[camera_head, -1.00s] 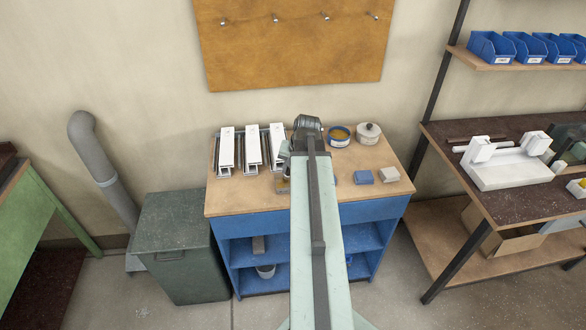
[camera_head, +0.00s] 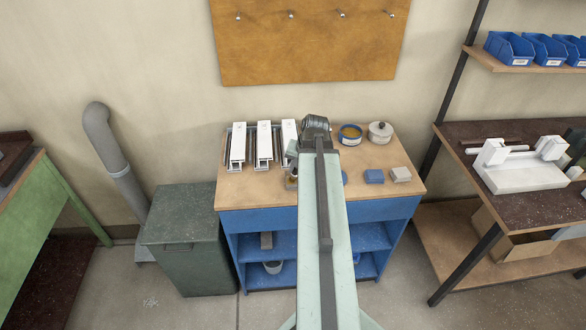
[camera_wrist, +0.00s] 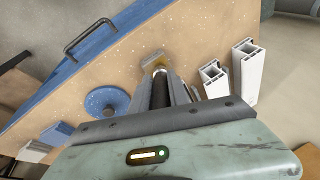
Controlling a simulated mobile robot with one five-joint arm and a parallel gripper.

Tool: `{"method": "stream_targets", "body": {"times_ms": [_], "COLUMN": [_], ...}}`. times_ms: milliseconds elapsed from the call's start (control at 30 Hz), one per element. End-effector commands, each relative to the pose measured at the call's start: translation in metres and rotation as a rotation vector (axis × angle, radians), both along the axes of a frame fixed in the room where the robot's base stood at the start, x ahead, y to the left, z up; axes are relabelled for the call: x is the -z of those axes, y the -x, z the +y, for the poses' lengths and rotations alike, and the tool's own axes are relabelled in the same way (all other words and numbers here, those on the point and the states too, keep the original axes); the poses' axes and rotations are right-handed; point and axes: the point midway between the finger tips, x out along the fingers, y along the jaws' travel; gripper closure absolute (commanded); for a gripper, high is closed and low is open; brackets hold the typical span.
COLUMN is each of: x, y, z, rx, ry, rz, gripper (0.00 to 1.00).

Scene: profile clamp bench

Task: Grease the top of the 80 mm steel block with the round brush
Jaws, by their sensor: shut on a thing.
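My gripper (camera_wrist: 162,82) is shut on the round brush (camera_wrist: 160,93) in the wrist view. Its dark handle lies between the fingers, with a bright ring at its far end. Just beyond that end is a small tan and grey thing (camera_wrist: 151,57) low over the bench. I cannot tell whether this is the bristles, a block or both. In the head view my arm hides most of the gripper, and a small brownish thing (camera_head: 291,180) shows left of the arm. I cannot pick out the 80 mm steel block for certain.
White profiles (camera_head: 264,142) on metal supports stand at the bench's left. An open blue tin (camera_head: 350,134) with yellow content and a lidded pot (camera_head: 380,132) stand behind. A blue disc (camera_wrist: 107,102), a blue block (camera_head: 374,176) and a pale block (camera_head: 400,174) lie to the right.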

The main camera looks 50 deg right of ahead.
Motion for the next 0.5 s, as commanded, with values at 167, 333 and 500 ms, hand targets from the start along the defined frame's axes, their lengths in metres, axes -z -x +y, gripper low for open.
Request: {"method": "stream_targets", "body": {"times_ms": [167, 333, 500], "x": [-0.001, -0.001, -0.001], "y": [0.013, 0.017, 0.017], "z": [-0.016, -0.021, -0.021], "rx": [0.003, -0.001, -0.001], "ry": [0.001, 0.001, 0.001], "rz": [0.001, 0.0, 0.0], "gripper": [1.0, 1.0, 1.0]}}
